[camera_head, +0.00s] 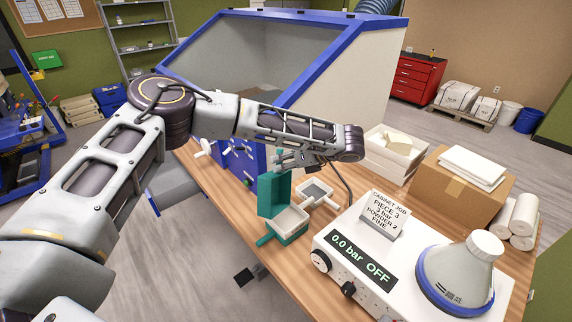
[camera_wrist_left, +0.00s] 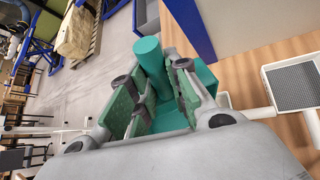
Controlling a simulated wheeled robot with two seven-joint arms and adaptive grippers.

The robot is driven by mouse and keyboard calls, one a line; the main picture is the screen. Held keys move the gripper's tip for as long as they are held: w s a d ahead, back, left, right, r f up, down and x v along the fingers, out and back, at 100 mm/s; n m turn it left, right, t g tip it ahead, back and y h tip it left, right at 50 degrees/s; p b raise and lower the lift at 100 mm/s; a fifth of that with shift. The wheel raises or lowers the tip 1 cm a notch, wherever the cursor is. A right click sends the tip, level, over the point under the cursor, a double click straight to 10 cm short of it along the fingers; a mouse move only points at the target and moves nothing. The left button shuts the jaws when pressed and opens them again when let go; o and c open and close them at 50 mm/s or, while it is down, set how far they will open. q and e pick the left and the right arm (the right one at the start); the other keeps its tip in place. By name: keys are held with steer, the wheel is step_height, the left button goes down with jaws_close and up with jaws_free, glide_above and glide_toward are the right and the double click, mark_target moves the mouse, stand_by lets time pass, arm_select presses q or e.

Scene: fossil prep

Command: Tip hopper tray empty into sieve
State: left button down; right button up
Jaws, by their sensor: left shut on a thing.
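The tray's contents are unclear.
The blast cabinet (camera_head: 350,80) rises behind the tray. A white control unit (camera_head: 340,262) reading 0.0 bar OFF, a job card (camera_head: 389,215) and a blue-rimmed pot (camera_head: 458,275) stand to the right. White bins (camera_head: 392,150) and a cardboard box (camera_head: 460,190) are farther back.

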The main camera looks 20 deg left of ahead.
arm_select(q)
steer(key=shift+w+a+r+g+h, duration=0.15)
steer(key=shift+a+h, duration=0.5)
steer(key=shift+a, duration=0.35)
steer(key=shift+w+a+r+g+h, duration=0.1)
steer(key=shift+w+a+g+h, duration=0.05)
steer(key=shift+a+h, duration=0.65)
steer(key=w+a+f+g+h, duration=0.1)
steer(key=a+f+g+h, duration=0.1)
steer(key=a+f+h, duration=0.7)
steer(key=shift+w+a+f+h, duration=0.35)
steer(key=shift+a+h, duration=0.6)
steer(key=shift+h, duration=1.1)
